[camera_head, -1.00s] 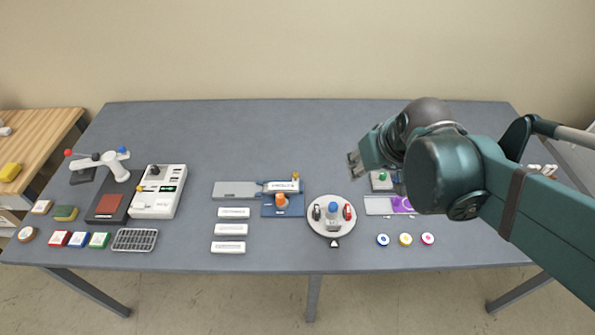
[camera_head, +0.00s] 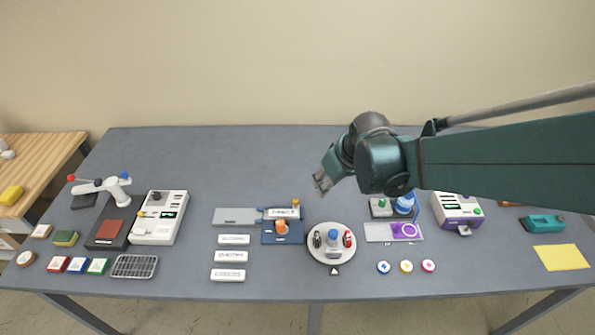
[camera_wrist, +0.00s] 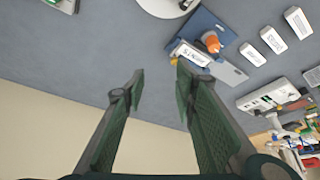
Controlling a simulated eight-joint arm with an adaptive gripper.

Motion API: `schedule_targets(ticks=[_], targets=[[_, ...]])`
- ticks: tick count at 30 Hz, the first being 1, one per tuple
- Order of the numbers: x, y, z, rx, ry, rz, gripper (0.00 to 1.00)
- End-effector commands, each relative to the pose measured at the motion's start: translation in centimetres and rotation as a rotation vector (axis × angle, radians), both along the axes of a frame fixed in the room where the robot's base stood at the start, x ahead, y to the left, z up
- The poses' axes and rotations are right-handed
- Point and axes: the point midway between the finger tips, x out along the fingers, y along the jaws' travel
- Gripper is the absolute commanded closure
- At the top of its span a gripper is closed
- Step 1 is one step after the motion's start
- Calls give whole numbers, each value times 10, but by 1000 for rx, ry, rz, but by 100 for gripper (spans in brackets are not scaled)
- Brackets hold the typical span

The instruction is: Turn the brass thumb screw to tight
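A small brass-coloured knob (camera_head: 295,202), which looks like the thumb screw, stands at the back right corner of a blue fixture (camera_head: 268,238). The fixture also carries an orange knob (camera_head: 281,227) and a white label plate. In the wrist view the brass knob (camera_wrist: 174,61) shows just beyond the right fingertip, partly hidden by it. My gripper (camera_head: 322,181) is above the table, behind and to the right of the knob, and apart from it. Its fingers (camera_wrist: 160,72) are spread with nothing between them. The screw's marks are too small to read.
A grey slide plate (camera_head: 234,216) lies left of the fixture. A round white turntable (camera_head: 318,254) with coloured parts stands close on its right. Several white label blocks (camera_head: 230,256) lie in front. The table behind the fixture is clear.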

Motion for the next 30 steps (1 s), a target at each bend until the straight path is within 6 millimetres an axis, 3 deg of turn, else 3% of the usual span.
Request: schedule_targets(ticks=[21,30], targets=[[53,60,-79,-9,48,218,72],[56,68,-91,-8,53,246,72]])
